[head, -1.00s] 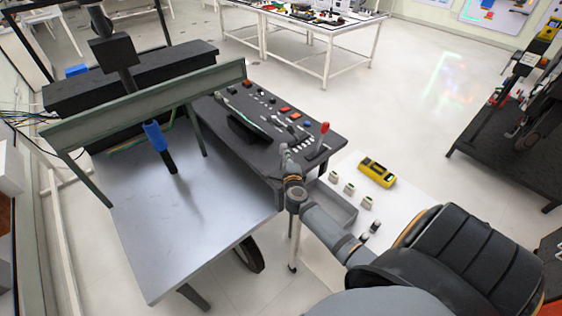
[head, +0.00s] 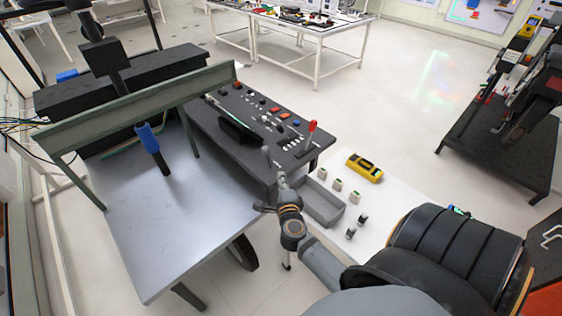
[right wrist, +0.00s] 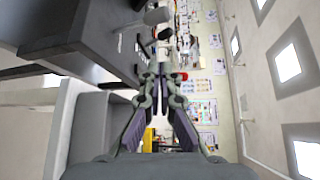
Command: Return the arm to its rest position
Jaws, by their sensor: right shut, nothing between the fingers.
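My right arm comes in from the bottom right of the head view. Its gripper (head: 274,172) is in front of the right end of the black control panel (head: 223,143), near a grey tray. In the right wrist view the two fingers (right wrist: 161,78) converge at their tips, with nothing seen between them. The red-knobbed lever (head: 312,127) on the panel stands apart from the gripper. My left gripper is not in view.
A white table with a grey open tray (head: 322,213), a yellow device (head: 365,167) and several small pieces lies to the right. A grey table with a blue-handled object (head: 149,138) is at left. Open floor lies behind the white table.

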